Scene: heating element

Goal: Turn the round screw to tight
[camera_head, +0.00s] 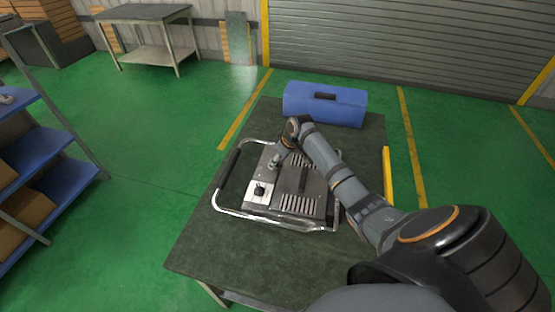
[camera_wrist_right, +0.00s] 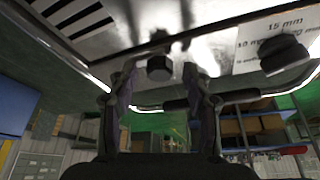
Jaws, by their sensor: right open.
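The heating element (camera_head: 290,205) is a grey metal box with vent slots inside a tubular frame, lying on the dark table. In the right wrist view, a small dark round screw (camera_wrist_right: 159,68) stands out from its shiny metal face. My right gripper (camera_wrist_right: 161,75) is open, with one finger on each side of the screw in that view; I cannot tell whether they touch it. In the head view, my right gripper (camera_head: 274,161) is over the far left part of the box, and the screw is hard to make out there. My left gripper is not in view.
A black knob (camera_head: 259,190) sits on a white labelled plate near the box's left corner. A blue toolbox (camera_head: 325,103) stands at the table's far end. A yellow bar (camera_head: 388,176) lies along the right edge. The table (camera_head: 215,250) is clear at the near left.

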